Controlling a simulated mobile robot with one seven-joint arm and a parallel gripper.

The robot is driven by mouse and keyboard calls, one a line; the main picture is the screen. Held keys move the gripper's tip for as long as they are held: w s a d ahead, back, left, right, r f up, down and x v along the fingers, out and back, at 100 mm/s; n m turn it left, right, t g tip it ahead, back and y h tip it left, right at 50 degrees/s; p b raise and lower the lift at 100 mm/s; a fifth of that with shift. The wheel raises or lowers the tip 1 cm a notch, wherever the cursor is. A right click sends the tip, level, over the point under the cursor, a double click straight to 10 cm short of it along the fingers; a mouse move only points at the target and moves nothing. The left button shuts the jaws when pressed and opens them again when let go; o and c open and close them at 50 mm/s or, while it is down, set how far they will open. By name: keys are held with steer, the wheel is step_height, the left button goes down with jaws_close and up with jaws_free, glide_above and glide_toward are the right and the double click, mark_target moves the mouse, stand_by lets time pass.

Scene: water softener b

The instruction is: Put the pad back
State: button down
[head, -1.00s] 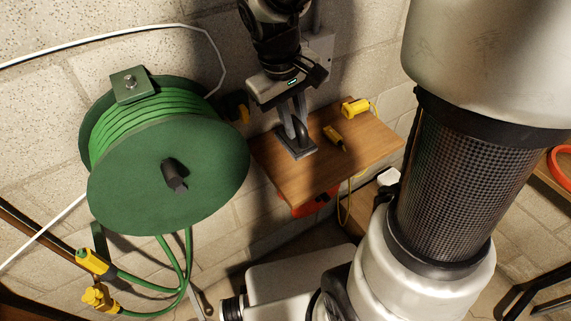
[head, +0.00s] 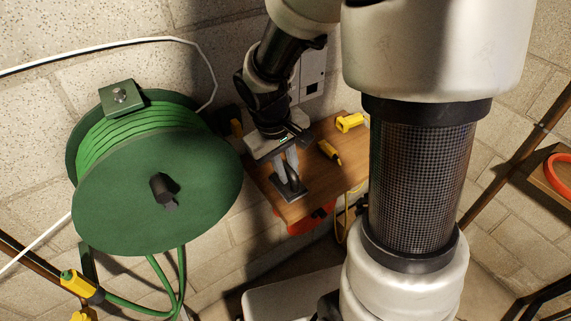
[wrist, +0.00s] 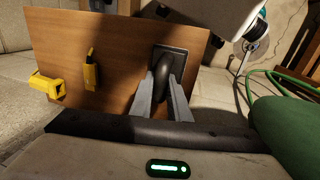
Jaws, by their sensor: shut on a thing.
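The pad (head: 291,191) is a small dark flat plate with a black loop handle. In the head view it is at the front left part of a wooden shelf board (head: 318,188). In the wrist view the pad (wrist: 179,53) shows against the board (wrist: 119,45) near its right edge. My gripper (head: 286,178) points down from above and is shut on the pad's handle. Its two grey fingers (wrist: 162,95) flank the handle in the wrist view. I cannot tell whether the plate touches the board.
A yellow-and-black tool (head: 329,151) and a yellow block-like item (head: 349,122) lie on the board behind the pad. A green hose reel (head: 150,180) is close on the left. An orange item (head: 312,218) is under the board. The board's middle is clear.

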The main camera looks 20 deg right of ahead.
mark_target(280, 184)
steer(key=shift+f, duration=0.2)
steer(key=c, duration=1.7)
jaws_free()
steer(key=shift+r, duration=0.1)
steer(key=w+p+v, duration=0.1)
steer(key=p+v, duration=0.1)
steer(key=v, duration=0.9)
steer(key=s+r+m+t, duration=0.1)
steer(key=s+r, duration=0.2)
steer(key=s, duration=0.1)
steer(key=s+d+r+m+t+y, duration=0.1)
steer(key=s+r+t, duration=0.1)
steer(key=s+r, duration=0.1)
steer(key=s+d+r+m+t+y, duration=0.1)
steer(key=s+r, duration=0.3)
steer(key=s, duration=0.1)
steer(key=shift+s+d+m+t, duration=0.1)
steer(key=shift+s+m+t, duration=0.1)
steer(key=shift+m+t, duration=0.15)
